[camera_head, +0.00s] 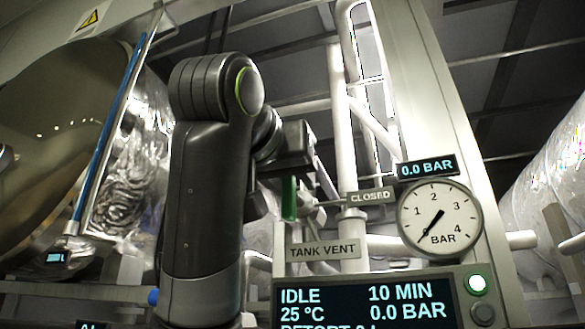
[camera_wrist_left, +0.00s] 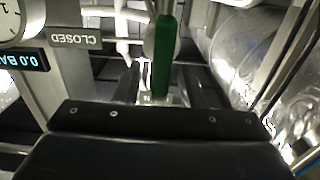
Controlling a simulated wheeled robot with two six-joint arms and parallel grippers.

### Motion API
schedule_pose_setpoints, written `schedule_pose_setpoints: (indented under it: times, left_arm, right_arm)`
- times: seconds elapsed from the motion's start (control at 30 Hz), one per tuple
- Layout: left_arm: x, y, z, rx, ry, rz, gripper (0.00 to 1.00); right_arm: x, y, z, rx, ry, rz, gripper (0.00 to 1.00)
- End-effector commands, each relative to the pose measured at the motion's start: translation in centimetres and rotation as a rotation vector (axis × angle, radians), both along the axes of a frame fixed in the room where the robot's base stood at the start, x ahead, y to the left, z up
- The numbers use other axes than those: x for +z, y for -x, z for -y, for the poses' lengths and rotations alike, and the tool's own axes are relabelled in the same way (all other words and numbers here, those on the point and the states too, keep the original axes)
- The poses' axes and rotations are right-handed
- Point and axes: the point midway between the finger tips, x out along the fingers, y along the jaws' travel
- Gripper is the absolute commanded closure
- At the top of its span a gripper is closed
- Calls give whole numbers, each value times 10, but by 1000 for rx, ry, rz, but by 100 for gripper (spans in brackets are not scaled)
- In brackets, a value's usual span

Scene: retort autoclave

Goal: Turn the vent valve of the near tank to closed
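The vent valve has a green lever handle (camera_head: 289,198) that hangs roughly upright beside the pipe, above the TANK VENT label (camera_head: 323,250). A CLOSED sign (camera_head: 370,196) is to its right. The green handle also shows in the left wrist view (camera_wrist_left: 163,55), pointing towards the gripper. My left gripper (camera_wrist_left: 162,88) is open, its dark fingers standing apart on either side of the handle's end, with gaps visible. In the head view the wrist is just above and behind the handle, and the fingertips are partly hidden. My right gripper is not in view.
A round pressure gauge (camera_head: 440,219) and a small 0.0 BAR display (camera_head: 427,166) are right of the valve. A control panel (camera_head: 372,300) reading IDLE is below. White vertical pipes (camera_head: 345,120) rise behind the valve. A large open tank door (camera_head: 55,140) is at the left.

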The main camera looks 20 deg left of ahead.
Motion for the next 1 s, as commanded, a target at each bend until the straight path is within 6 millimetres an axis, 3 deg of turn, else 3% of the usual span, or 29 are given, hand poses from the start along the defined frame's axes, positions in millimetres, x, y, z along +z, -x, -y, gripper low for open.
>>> schedule_pose_setpoints:
  times: [0.13,0.43,0.73,1.0]
  left_arm:
    - [0,-12,0,1,0,-1,64]
    - [0,-14,0,0,0,1,64]
    - [0,-14,0,0,0,1,100]
    - [-1,-14,1,0,-13,1,100]
  right_arm:
    - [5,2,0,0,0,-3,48]
    - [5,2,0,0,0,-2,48]
    - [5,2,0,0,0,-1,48]
    - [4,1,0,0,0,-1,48]
